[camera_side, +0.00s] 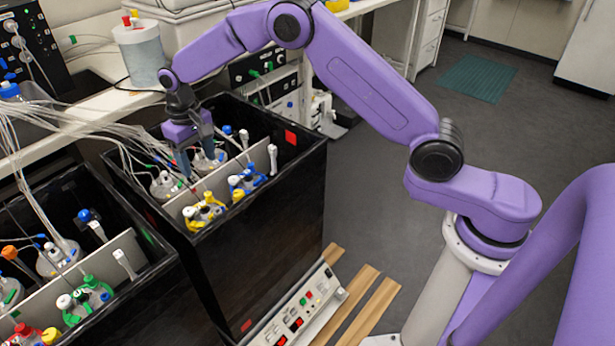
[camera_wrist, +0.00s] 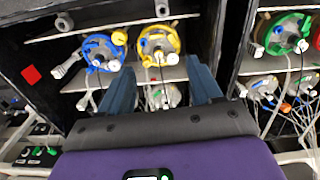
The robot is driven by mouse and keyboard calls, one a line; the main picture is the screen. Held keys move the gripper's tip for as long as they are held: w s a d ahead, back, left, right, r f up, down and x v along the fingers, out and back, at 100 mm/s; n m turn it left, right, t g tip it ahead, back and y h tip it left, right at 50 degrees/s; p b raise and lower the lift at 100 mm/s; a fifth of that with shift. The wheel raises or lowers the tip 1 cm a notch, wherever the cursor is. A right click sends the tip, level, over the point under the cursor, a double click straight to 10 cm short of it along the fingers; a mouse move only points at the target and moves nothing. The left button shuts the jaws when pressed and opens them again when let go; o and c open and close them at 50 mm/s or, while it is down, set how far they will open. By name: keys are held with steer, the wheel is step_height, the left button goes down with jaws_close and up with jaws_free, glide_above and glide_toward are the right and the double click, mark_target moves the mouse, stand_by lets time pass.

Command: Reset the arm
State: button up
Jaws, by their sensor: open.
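My arm is purple and reaches from the right over a black shaker box (camera_side: 265,215). My gripper (camera_side: 198,170) points down into this box, over its rear part behind a pale divider. Its two blue-grey fingers are apart, and it also shows open in the wrist view (camera_wrist: 163,75). A clear flask (camera_wrist: 164,96) appears between or just beyond the fingertips. I cannot tell whether the fingers touch it. A yellow-ringed flask (camera_side: 205,211) and a blue-ringed flask (camera_side: 243,182) stand in front of the divider.
A second black box (camera_side: 150,290) with green-, red- and orange-capped flasks stands at the lower left. Loose clear tubing (camera_side: 60,125) runs from the bench into the boxes. A white container (camera_side: 140,52) stands behind my gripper. A control panel (camera_side: 300,312) lies before the box.

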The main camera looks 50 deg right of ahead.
steer(key=s+d+r+n, duration=0.1)
steer(key=s+r+n, duration=0.3)
steer(key=s, duration=0.5)
steer(key=s+r+n, duration=0.2)
steer(key=s+r, duration=0.3)
steer(key=s, duration=0.5)
steer(key=s+d+n, duration=0.3)
steer(key=s+d, duration=0.4)
steer(key=s, duration=0.4)
steer(key=s+d+n, duration=0.2)
steer(key=s+d, duration=0.4)
steer(key=s, duration=0.5)
steer(key=shift+s+d+r+n, duration=0.25)
steer(key=shift+s+d+n, duration=0.1)
steer(key=shift+d+n, duration=0.05)
